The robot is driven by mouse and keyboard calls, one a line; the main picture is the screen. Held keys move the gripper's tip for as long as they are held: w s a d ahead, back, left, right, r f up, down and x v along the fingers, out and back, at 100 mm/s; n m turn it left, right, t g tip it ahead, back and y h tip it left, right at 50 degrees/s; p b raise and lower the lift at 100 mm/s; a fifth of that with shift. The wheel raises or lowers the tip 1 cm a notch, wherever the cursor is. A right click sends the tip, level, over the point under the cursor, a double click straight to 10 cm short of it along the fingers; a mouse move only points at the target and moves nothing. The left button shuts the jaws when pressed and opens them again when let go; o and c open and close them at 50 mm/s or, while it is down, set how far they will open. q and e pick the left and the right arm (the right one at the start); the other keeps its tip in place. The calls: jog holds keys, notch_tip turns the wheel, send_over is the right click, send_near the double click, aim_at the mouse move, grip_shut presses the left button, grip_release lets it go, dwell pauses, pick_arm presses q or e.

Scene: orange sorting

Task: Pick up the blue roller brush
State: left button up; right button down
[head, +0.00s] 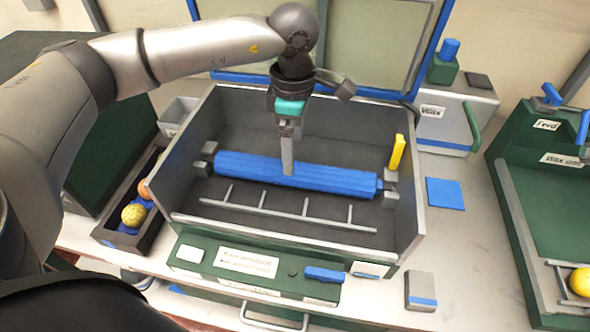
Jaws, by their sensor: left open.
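The blue roller brush (240,168) is a long ribbed cylinder lying across the inside of an open grey machine box (405,215). Its ends sit at grey brackets on the left and right walls. My left gripper (288,168) points down from above, with its fingertips at the middle of the brush. It is open, and its fingers overlap the brush in the head view. I cannot tell whether they touch it. My right gripper is not in view.
A yellow lever (397,152) stands by the brush's right end. A grey rack with upright pins (285,213) lies in front of the brush. A raised lid (355,45) stands behind. A narrow tray (118,236) with fruit is left; a wax unit (455,115) is right.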

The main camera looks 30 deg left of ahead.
aim_at(294, 174)
pick_arm(q)
jog(key=shift+f, duration=1.25)
jog(key=f, duration=0.5)
jog(key=shift+w+a, duration=0.2)
jog(key=shift+w, duration=0.2)
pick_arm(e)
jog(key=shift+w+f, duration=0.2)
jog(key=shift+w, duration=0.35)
pick_arm(q)
jog(key=shift+c, duration=0.2)
jog(key=c, duration=1.2)
jog(key=shift+r, duration=0.1)
jog(key=shift+c, duration=0.6)
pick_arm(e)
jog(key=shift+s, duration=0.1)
